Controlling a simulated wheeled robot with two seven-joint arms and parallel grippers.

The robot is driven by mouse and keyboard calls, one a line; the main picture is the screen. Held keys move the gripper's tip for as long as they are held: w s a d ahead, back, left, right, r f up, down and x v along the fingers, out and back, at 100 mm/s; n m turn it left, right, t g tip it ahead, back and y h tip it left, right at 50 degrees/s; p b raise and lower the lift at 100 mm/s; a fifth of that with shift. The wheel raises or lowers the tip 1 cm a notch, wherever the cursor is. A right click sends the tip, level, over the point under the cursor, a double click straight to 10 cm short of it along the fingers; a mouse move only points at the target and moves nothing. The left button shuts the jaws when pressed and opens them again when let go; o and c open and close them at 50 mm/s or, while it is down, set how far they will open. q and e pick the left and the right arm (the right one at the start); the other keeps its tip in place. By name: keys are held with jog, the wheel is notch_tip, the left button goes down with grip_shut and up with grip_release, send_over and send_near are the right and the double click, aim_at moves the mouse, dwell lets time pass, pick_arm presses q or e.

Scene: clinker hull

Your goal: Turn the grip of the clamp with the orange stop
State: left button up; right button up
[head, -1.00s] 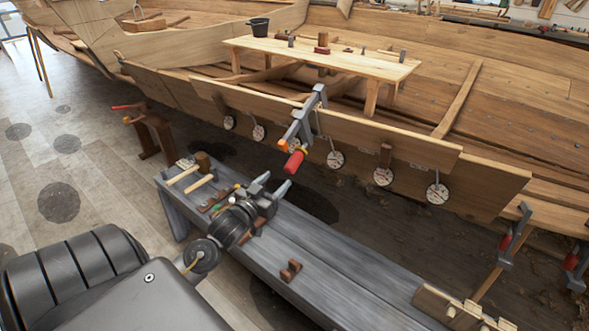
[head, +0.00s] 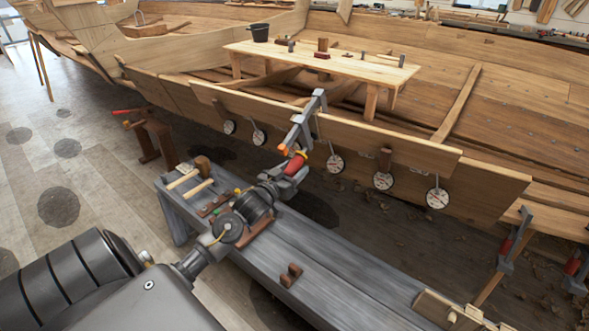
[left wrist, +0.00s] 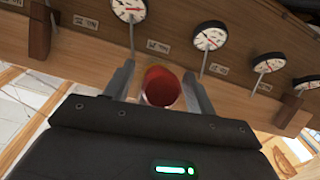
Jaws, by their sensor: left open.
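The clamp (head: 303,124) with the orange stop (head: 283,149) hangs on the upper edge of the hull plank, its grey bar slanting down toward me. Its red grip (head: 294,163) is at the lower end. My left gripper (head: 290,172) is at the grip, with its fingers around the grip's lower part. In the left wrist view the round red end of the grip (left wrist: 162,87) sits between the two open fingers, nearer the left finger. The gripper (left wrist: 160,85) is open, and I cannot tell whether either finger touches the grip. My right gripper is not in view.
Several round dials (head: 335,163) hang along the plank (head: 400,141) beside the clamp. A grey bench (head: 320,262) below my left arm carries wooden blocks and tools. Two other red-gripped clamps (head: 507,245) are at the far right. A wooden table (head: 335,62) stands behind the plank.

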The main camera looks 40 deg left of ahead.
pick_arm(q)
jog(key=shift+w, duration=0.4)
jog(key=shift+c, duration=0.3)
